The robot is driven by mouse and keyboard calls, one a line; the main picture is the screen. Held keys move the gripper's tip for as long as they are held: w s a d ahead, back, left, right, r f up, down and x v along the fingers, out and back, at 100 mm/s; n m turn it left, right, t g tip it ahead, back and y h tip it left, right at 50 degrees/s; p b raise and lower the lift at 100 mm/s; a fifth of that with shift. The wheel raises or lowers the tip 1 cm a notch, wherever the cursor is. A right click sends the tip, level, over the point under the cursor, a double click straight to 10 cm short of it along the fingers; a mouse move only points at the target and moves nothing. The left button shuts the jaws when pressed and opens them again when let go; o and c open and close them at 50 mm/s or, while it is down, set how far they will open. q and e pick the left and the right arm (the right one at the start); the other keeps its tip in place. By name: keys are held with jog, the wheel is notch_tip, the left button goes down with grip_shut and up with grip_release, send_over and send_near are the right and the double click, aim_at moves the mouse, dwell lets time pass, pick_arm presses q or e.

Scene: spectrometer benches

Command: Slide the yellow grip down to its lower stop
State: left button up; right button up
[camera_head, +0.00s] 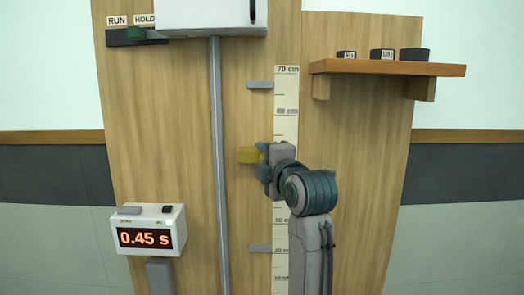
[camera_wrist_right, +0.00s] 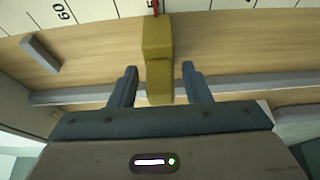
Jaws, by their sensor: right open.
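The yellow grip (camera_head: 248,155) sits beside the ruler, between the upper grey stop (camera_head: 260,85) and the lower grey stop (camera_head: 259,248). In the right wrist view the yellow grip (camera_wrist_right: 158,40) reaches in between the two fingers. My right gripper (camera_head: 263,157) is at the grip's height and partly covers it in the head view. Its fingers (camera_wrist_right: 159,78) are open, one on each side of the grip, with a gap showing on both sides. A grey stop (camera_wrist_right: 40,52) also shows near the 60 mark. My left gripper is out of view.
The ruler (camera_head: 286,90) runs down the wooden board, partly hidden by my right arm. A grey vertical rod (camera_head: 217,120) stands left of the grip. A timer (camera_head: 151,230) reads 0.45 s. A shelf (camera_head: 385,68) with 3 dark weights is at upper right.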

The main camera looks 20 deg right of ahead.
jog(key=shift+w, duration=0.5)
jog(key=shift+c, duration=0.2)
grip_shut()
notch_tip(320, 180, down, 27)
jog(key=b, duration=1.4)
jog(key=shift+r, duration=0.2)
jog(key=shift+f, duration=0.1)
